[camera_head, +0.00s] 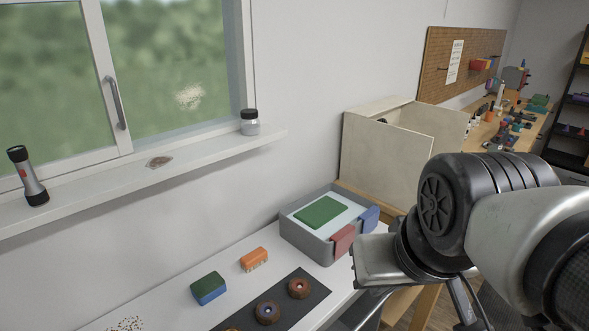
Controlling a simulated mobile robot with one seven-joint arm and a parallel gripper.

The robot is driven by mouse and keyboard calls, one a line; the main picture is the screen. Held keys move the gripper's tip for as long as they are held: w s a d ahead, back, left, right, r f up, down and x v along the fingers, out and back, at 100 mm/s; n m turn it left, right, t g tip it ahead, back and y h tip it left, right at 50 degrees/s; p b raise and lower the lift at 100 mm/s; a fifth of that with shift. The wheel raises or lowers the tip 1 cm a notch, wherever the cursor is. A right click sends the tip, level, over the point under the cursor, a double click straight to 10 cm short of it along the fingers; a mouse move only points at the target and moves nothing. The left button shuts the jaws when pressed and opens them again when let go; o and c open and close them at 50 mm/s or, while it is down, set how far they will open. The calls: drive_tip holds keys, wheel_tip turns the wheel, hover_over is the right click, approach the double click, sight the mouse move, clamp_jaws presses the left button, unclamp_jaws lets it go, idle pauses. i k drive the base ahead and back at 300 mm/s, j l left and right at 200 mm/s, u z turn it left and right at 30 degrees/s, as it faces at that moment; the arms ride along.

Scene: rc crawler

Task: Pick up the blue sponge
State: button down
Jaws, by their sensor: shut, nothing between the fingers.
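A block with a green top and blue lower body (208,288), which looks like the blue sponge, lies on the white table, left of the dark mat. Nothing touches it. My gripper (378,262) is at the right, over the table's right end, well apart from the sponge. Its pale body shows; its fingertips are hidden beneath it. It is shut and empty.
An orange brush (254,259) lies behind the dark mat (312,291), which holds several brown round pieces. A flashlight (28,176) and jar (250,122) stand on the windowsill.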

sight(212, 285)
drive_tip(key=u, duration=0.35)
drive_tip(key=i+j+u, duration=0.1)
drive_tip(key=u, duration=0.2)
drive_tip(key=j+u, duration=0.1)
drive_tip(key=u, duration=0.25)
